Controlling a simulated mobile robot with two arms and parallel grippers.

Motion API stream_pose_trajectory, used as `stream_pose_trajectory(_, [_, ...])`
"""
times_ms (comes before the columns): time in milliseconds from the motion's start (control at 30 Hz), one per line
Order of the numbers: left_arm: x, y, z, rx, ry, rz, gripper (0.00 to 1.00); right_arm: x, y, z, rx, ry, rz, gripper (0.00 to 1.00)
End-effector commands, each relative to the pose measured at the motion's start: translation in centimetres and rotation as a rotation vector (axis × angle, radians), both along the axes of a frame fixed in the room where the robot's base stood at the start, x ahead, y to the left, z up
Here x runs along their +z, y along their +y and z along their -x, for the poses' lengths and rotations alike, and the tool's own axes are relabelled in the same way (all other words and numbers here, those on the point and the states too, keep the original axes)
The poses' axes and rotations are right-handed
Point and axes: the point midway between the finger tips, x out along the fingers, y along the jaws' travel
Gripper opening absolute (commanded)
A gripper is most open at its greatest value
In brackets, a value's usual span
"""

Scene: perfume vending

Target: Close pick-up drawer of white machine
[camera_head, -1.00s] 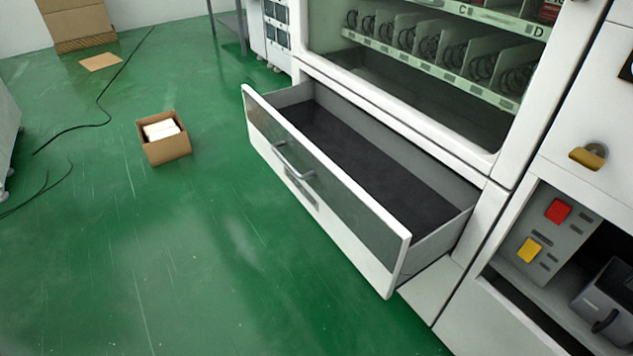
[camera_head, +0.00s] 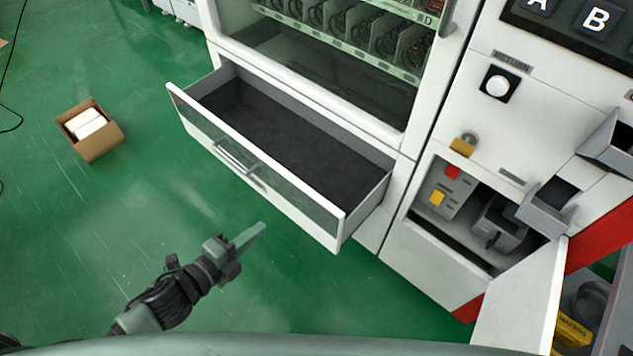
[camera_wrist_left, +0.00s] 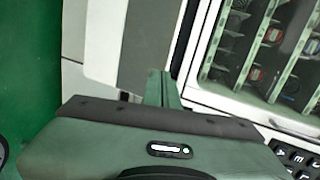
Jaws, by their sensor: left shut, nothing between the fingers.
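The white machine (camera_head: 300,75) stands at the upper middle of the head view. Its pick-up drawer (camera_head: 255,165) is pulled out, with a dark, empty floor and a bar handle (camera_head: 236,157) on the front panel. My left gripper (camera_head: 262,228) is shut and empty, in front of the drawer's front panel near its right half, apart from the handle in the picture. In the left wrist view its shut fingers (camera_wrist_left: 163,88) point towards the drawer and machine. My right gripper is in no view.
An open compartment door (camera_head: 522,305) sticks out at the lower right, beside a compartment with red and yellow buttons (camera_head: 445,187). A cardboard box (camera_head: 90,132) with white contents sits on the green floor at left. The floor before the drawer is otherwise clear.

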Motion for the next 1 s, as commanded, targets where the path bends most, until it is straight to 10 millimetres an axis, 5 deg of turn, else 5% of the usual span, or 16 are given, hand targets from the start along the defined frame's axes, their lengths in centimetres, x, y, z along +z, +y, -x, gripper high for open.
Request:
stream_pose_trajectory(267, [0.1,-1.0,-0.2,-0.078,-0.037,-0.031,0.00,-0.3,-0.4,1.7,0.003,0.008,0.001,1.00])
stream_pose_trajectory(733, [-2.7,-6.4,-7.2,-0.075,-0.038,-0.030,0.00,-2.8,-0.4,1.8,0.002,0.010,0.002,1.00])
stream_pose_trajectory(1000, [-2.5,-8.4,-9.6,-0.074,-0.033,-0.030,0.00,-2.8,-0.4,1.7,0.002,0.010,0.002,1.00])
